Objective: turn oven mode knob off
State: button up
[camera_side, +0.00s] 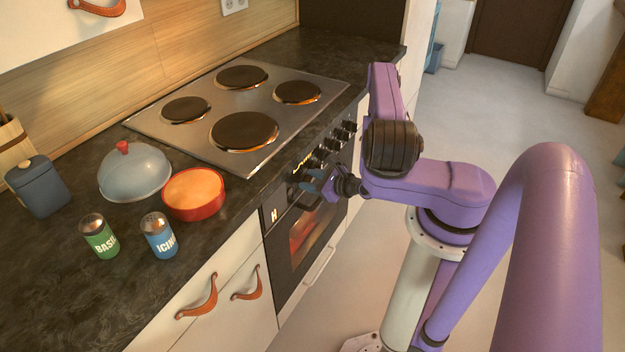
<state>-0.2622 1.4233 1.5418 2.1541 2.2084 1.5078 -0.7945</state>
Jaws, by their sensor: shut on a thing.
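The oven (300,240) is built in under the counter, with a dark glass door and a control panel along its top edge. Several black knobs (333,142) run in a row along the panel, toward the far right. My gripper (311,182) is at the near left part of this panel, with its bluish fingers against the front. It is shut on a knob there, which I take as the oven mode knob. The fingers hide most of that knob, so I cannot read its angle.
A steel cooktop (210,145) with dark round plates lies above the oven. A red pot (193,193), a domed lid (134,171), a green shaker (100,238) and a blue shaker (160,237) stand on the counter. Drawers with leather pulls (199,298) are left of the oven. The floor is clear.

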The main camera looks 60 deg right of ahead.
jog(key=n+h, duration=0.1)
jog(key=n, duration=0.1)
jog(key=shift+a+f+n+h, duration=0.15)
jog(key=shift+a+n+h, duration=0.15)
jog(key=shift+h, duration=0.1)
jog(key=n+t+h, duration=0.1)
jog(key=n, duration=0.1)
jog(key=shift+f+n+h, duration=0.15)
jog(key=shift+n+h, duration=0.15)
jog(key=shift+n, duration=0.1)
jog(key=n, duration=0.1)
jog(key=n+h, duration=0.1)
jog(key=shift+a+f+n+t, duration=0.15)
jog(key=shift+n+t, duration=0.25)
jog(key=shift+f+n+t+h, duration=0.15)
jog(key=shift+n+t+h, duration=0.35)
jog(key=shift+n, duration=1)
jog(key=o, duration=1)
